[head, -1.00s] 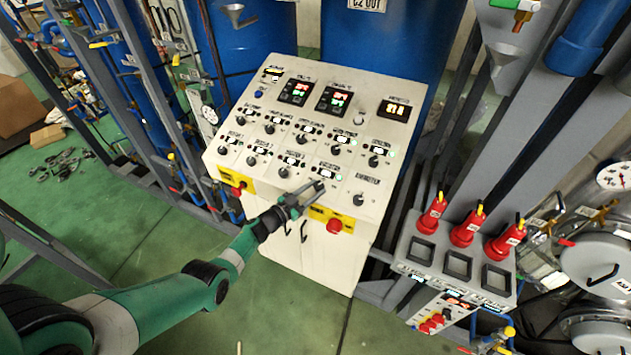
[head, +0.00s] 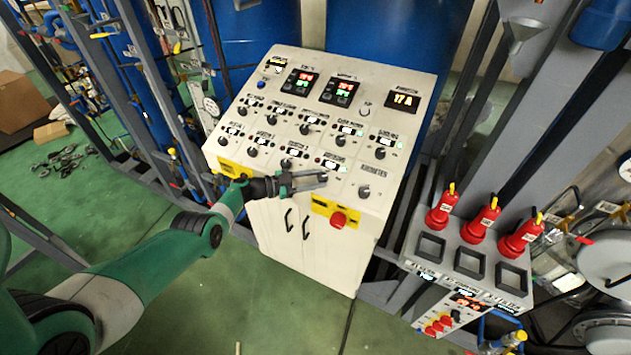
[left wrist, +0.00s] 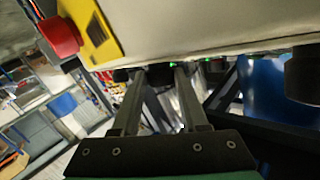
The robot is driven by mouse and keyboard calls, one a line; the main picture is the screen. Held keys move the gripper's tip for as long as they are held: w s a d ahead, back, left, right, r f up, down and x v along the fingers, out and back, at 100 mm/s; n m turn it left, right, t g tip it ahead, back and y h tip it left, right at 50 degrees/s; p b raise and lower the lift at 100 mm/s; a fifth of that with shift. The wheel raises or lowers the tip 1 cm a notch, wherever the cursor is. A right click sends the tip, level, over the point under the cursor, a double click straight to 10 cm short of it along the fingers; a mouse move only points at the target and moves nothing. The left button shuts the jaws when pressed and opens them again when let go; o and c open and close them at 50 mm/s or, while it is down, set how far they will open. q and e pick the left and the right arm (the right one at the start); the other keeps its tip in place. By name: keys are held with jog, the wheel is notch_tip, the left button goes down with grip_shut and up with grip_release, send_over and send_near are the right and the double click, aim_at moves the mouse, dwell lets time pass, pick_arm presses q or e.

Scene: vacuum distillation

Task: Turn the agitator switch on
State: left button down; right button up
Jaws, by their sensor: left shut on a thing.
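The white control panel (head: 318,84) stands in the middle of the head view, with rows of black rotary switches and small lamps. My left gripper (head: 323,179) reaches over the lower row from the left. Its fingers lie across the switch place between the third switch (head: 287,163) and the ammeter knob (head: 364,192). My right gripper is not in view.
A red emergency button on a yellow plate (head: 338,219) sits just below the gripper. A second box with three red plugs (head: 475,230) stands at the right. Blue tanks (head: 385,50) rise behind the panel. Open green floor (head: 140,230) lies at the left.

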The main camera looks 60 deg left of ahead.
pick_arm(q)
jog(key=shift+c, duration=2.2)
grip_release()
jog(key=shift+s+r, duration=0.1)
jog(key=shift+s, duration=0.1)
jog(key=s+a+r+p, duration=0.1)
jog(key=s+p, duration=0.3)
jog(key=s, duration=0.7)
jog(key=shift+a+p, duration=0.2)
jog(key=shift+p, duration=0.2)
